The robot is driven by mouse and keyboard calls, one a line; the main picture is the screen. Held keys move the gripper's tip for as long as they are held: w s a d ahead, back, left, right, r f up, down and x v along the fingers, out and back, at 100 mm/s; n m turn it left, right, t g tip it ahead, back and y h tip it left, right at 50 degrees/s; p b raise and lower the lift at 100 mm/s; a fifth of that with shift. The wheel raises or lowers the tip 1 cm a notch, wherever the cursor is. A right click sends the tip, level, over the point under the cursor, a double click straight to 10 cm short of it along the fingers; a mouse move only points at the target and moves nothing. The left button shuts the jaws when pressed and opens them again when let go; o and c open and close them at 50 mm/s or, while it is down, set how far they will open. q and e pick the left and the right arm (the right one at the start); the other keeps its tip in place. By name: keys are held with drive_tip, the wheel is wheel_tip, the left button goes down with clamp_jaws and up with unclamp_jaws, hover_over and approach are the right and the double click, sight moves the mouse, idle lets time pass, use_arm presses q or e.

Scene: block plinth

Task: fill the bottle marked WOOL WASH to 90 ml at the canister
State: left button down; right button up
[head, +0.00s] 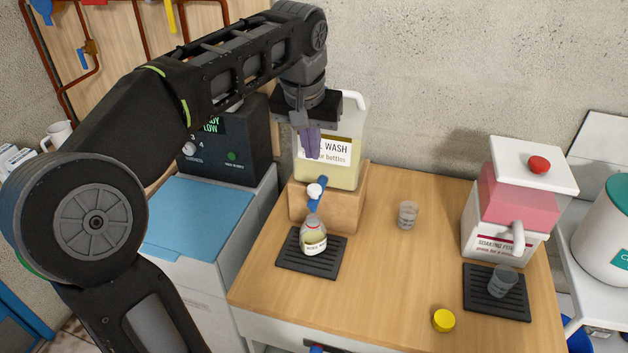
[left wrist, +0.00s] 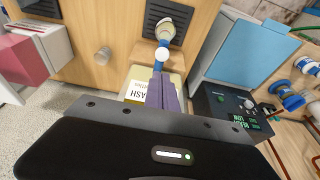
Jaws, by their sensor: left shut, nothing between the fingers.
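The WOOL WASH canister (head: 345,172) holds pale yellow liquid and stands on a wooden plinth (head: 345,208). Its tap has a blue lever (head: 318,197) with a white knob and points down over a small bottle (head: 314,240). The bottle stands upright on a black drip tray (head: 328,268); its label and fill level are too small to read. My left gripper (head: 311,145) is shut and empty, in front of the canister's label and above the tap. In the left wrist view its purple fingers (left wrist: 163,93) partly cover the canister (left wrist: 137,82). My right gripper is not in view.
A clear cup (head: 408,215) and a yellow cap (head: 444,320) are on the wooden worktop. A pink-filled dispenser (head: 505,190) stands right, with a glass (head: 502,282) on its tray. A dark machine (head: 235,145) stands left.

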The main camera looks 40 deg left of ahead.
sight(314, 190)
use_arm(q)
drive_tip(key=x, duration=0.5)
drive_tip(key=s+p+x, duration=0.1)
drive_tip(key=x, duration=0.2)
drive_tip(key=shift+d+f, duration=0.1)
drive_tip(key=shift+f, duration=0.35)
wheel_tip(314, 190, down, 2)
drive_tip(key=shift+f+b, duration=0.1)
drive_tip(key=shift+b, duration=0.9)
drive_tip(key=shift+s, duration=0.1)
